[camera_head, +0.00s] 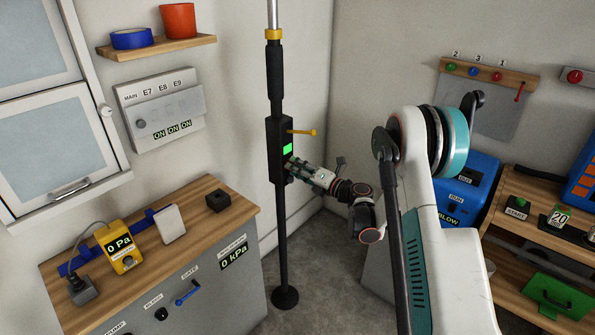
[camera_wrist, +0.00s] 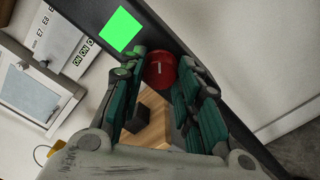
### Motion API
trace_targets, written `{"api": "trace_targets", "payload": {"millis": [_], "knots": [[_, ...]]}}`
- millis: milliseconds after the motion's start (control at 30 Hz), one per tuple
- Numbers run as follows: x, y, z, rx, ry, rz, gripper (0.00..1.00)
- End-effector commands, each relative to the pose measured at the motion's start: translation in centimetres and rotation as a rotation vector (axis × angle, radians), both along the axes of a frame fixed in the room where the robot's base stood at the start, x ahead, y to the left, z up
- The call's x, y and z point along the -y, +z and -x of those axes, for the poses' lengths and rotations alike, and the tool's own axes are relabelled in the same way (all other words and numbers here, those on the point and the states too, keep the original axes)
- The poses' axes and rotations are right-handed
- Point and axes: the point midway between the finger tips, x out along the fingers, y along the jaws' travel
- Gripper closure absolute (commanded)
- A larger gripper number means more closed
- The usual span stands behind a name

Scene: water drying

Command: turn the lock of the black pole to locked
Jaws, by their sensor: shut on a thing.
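The black pole (camera_head: 281,230) stands upright on a round foot and has a thick black housing (camera_head: 274,140). The housing bears a lit green square (camera_head: 287,149), which also shows in the wrist view (camera_wrist: 121,29). In the wrist view a round red knob (camera_wrist: 160,70) with a short white mark sits on the housing, between my fingertips. My gripper (camera_head: 291,165) is shut on this red knob. The knob is hidden in the head view.
A wooden-topped cabinet (camera_head: 120,290) stands left of the pole, with a yellow gauge (camera_head: 121,246) and a black block (camera_head: 218,200) on it. A blue machine (camera_head: 468,187) and a wooden shelf (camera_head: 530,240) stand at the right. Bare floor surrounds the pole's foot.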

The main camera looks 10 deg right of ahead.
Motion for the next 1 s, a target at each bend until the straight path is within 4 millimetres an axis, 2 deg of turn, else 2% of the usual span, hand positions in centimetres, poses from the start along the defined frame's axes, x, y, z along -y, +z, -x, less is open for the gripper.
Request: {"api": "trace_targets", "payload": {"millis": [600, 1000], "knots": [[0.05, -0.06, -0.02, -0.331, -0.001, -0.454, 0.94], [0.06, -0.09, -0.02, -0.458, -0.001, -0.63, 0.94]]}}
